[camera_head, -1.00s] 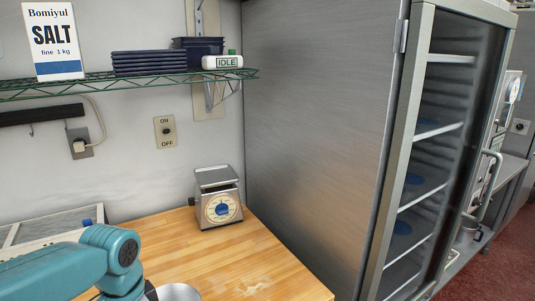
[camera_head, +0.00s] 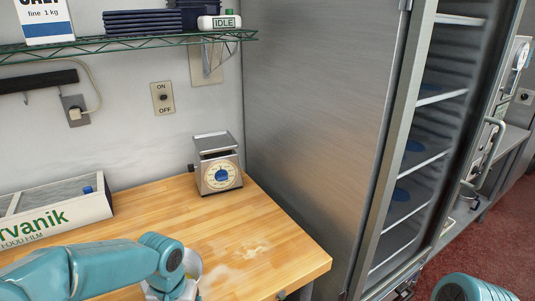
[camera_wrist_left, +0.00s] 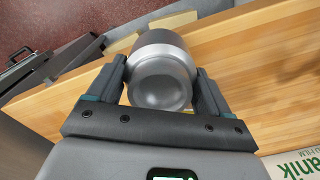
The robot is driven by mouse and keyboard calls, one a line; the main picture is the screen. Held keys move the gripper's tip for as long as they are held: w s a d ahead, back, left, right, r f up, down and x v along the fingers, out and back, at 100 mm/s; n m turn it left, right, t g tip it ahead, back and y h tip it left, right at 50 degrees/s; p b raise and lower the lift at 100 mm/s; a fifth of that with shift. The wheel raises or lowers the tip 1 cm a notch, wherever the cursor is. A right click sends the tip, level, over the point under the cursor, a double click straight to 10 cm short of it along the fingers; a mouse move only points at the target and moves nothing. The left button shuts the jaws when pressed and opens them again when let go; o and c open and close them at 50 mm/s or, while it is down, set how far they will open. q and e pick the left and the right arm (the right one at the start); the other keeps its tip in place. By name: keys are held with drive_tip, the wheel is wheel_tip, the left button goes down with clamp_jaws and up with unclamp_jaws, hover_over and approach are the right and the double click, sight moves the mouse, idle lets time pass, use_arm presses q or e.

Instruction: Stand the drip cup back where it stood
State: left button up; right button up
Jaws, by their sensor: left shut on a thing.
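The drip cup is a silver metal cup. In the left wrist view the drip cup (camera_wrist_left: 160,75) fills the space between the fingers of my left gripper (camera_wrist_left: 160,68), which is shut on it. In the head view the cup (camera_head: 191,262) is at the lower middle over the wooden table (camera_head: 225,235), mostly hidden behind my teal left arm. I cannot tell whether its base touches the table. My right gripper is out of view; only a teal part of my arm shows at the lower right.
A scale (camera_head: 218,165) stands at the table's back, near a steel cabinet (camera_head: 310,120). A food film box (camera_head: 60,222) lies at left. A pale floury smear (camera_head: 250,252) marks the tabletop right of the cup. Bare wood lies between cup and scale.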

use_arm(q)
drive_tip(key=shift+w+r, duration=0.1)
drive_tip(key=shift+r, duration=0.15)
wheel_tip(320, 180, up, 4)
drive_tip(key=p, duration=0.3)
drive_tip(key=shift+f, duration=0.25)
drive_tip(key=shift+r+p, duration=0.35)
drive_tip(key=shift+r, duration=0.2)
